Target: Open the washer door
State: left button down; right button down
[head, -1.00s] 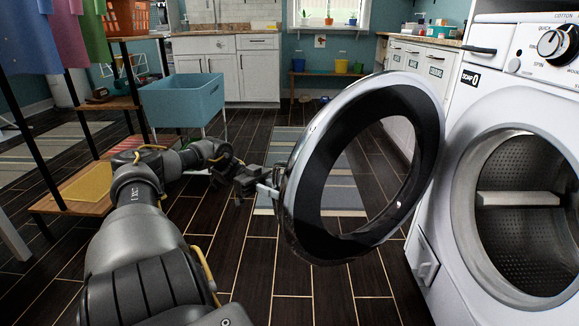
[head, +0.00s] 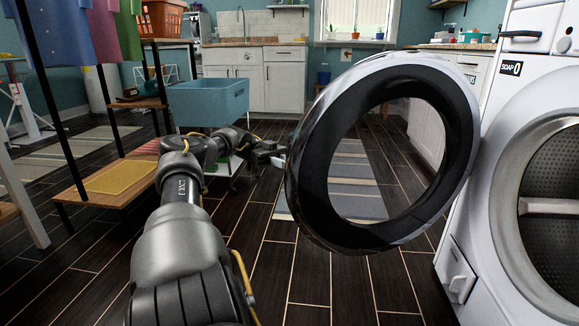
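The white washer (head: 488,130) stands at the right, partly cut off by the picture edge. Its round door (head: 303,190), a dark ring with a chrome rim and clear middle, stands swung out wide from the drum opening (head: 565,190). A small light handle (head: 279,162) sticks out from the door's left rim. My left gripper (head: 268,156) is at this handle, at the door's free edge. Its fingers are small and dark, so I cannot tell whether they are closed on the handle. My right gripper is not in view.
A blue basin (head: 208,103) on legs stands behind my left arm. A wooden shelf rack (head: 95,190) with an orange basket (head: 163,18) is at the left. A striped rug (head: 352,180) lies beyond the door. Dark floor (head: 290,285) is clear in front of the washer.

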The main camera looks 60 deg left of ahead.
pick_arm(q)
jog(key=shift+f, duration=0.1)
jog(key=c, duration=1.3)
grip_release()
jog(key=shift+w, duration=0.15)
jog(key=shift+c, duration=0.2)
